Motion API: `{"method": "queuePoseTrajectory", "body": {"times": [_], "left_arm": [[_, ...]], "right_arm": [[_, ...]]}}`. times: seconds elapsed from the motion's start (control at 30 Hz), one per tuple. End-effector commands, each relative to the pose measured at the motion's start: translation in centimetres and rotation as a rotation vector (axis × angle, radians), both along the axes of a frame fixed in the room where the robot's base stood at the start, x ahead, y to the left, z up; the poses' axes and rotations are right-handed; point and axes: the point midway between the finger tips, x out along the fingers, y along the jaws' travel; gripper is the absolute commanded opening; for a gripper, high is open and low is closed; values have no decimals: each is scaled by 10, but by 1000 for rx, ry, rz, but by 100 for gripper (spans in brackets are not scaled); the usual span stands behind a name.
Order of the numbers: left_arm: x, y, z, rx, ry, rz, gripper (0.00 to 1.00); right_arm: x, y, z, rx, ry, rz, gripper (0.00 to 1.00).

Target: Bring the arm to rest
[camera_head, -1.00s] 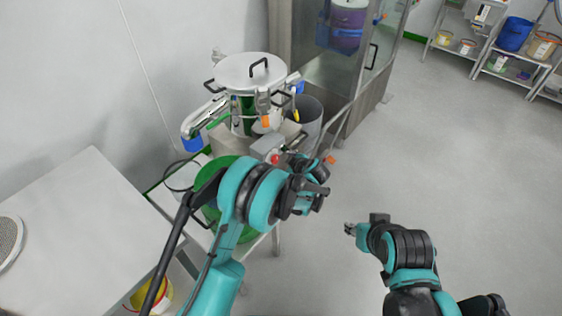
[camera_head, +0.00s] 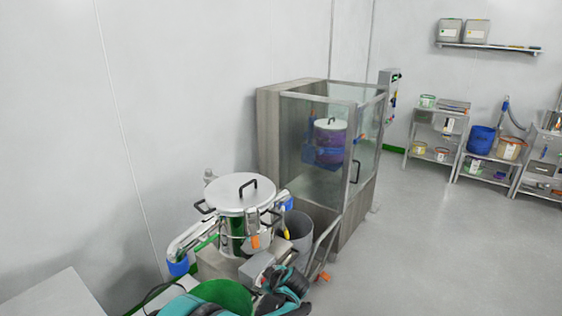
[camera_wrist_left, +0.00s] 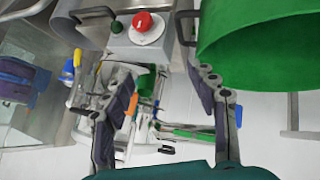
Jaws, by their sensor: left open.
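My left arm shows low in the head view, its teal and black links cut by the bottom edge. Its left gripper (camera_head: 284,286) is beside a grey control box (camera_head: 257,269) and a green container (camera_head: 222,294). In the left wrist view the two dark fingers stand apart, and the left gripper (camera_wrist_left: 162,78) is empty between them. The control box (camera_wrist_left: 140,42) with a red button is beyond the fingertips, and the green container (camera_wrist_left: 258,38) is at the upper right. My right gripper is outside both views.
A lidded steel vessel (camera_head: 241,193) stands behind the control box, with a grey bin (camera_head: 297,232) beside it. A glass-fronted cabinet (camera_head: 313,108) is behind. Loaded shelves (camera_head: 437,140) stand at the far right. The floor (camera_head: 440,250) at right is clear.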

Motion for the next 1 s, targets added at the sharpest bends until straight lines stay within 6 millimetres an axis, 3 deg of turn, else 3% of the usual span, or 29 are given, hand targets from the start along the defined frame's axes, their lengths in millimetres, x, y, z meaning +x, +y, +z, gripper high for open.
{"method": "queuePoseTrajectory", "body": {"times": [0.03, 0.2, 0.43, 0.6, 0.8, 1.0], "left_arm": [[-14, 17, 21, 14, 35, -32, 58], [-65, 56, 71, 61, 139, -182, 58], [-151, 98, 114, 117, 234, -398, 58], [-220, 118, 125, 162, 268, -562, 58], [-287, 127, 120, 220, 272, -731, 58], [-319, 126, 110, 258, 262, -824, 58]], "right_arm": [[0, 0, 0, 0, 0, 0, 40], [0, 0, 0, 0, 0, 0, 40], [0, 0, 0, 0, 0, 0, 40], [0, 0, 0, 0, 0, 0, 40], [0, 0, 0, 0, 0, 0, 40], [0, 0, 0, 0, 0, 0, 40]]}}
